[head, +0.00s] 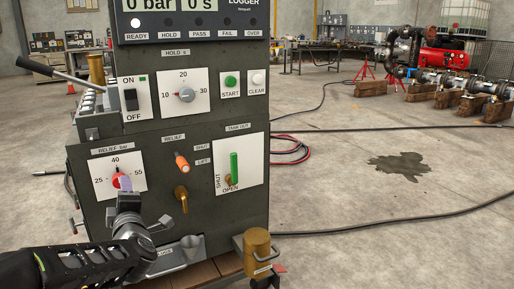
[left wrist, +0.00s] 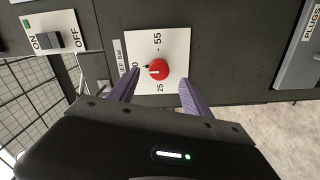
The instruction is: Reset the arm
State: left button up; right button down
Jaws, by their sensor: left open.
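My left gripper (head: 124,185) is in front of the lower left of the grey test panel, by the red relief knob (head: 118,181). In the left wrist view the left gripper (left wrist: 155,87) has its two purple fingers apart, with the red knob (left wrist: 157,69) seen between and beyond the fingertips. The knob sits on a white dial plate (left wrist: 172,45) marked 25, 40 and 55. In the head view the gripper partly covers the knob. Nothing is held. Whether the fingers touch the knob cannot be told. My right gripper is not in view.
A brass cylinder (head: 257,245) stands at the lower right. Open floor with a dark stain (head: 400,165) lies right.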

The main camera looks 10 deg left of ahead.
pick_arm(q)
jog(key=d+f+m+g+h, duration=0.2)
jog(key=d+f+m+h, duration=0.3)
jog(key=d+f+m, duration=0.5)
jog(key=d+f+m+g+h, duration=0.1)
jog(key=d+f+m+h, duration=0.4)
jog(key=d+f, duration=0.85)
jog(key=s+d+f+m+g+h, duration=0.2)
jog(key=s+d+f+g, duration=0.15)
jog(key=s+f, duration=0.65)
jog(key=s+d+f+m+g+h, duration=0.1)
jog(key=s+d+f+g, duration=0.3)
jog(key=s+f, duration=0.55)
jog(key=s+d+f+m+g+h, duration=0.25)
jog(key=s+d+f, duration=0.25)
jog(key=s+f, duration=0.5)
notch_tip(320, 180, up, 36)
jog(key=s+d+p, duration=0.1)
jog(key=p, duration=3.4)
jog(key=shift+s+g, duration=0.3)
jog(key=shift+s, duration=0.1)
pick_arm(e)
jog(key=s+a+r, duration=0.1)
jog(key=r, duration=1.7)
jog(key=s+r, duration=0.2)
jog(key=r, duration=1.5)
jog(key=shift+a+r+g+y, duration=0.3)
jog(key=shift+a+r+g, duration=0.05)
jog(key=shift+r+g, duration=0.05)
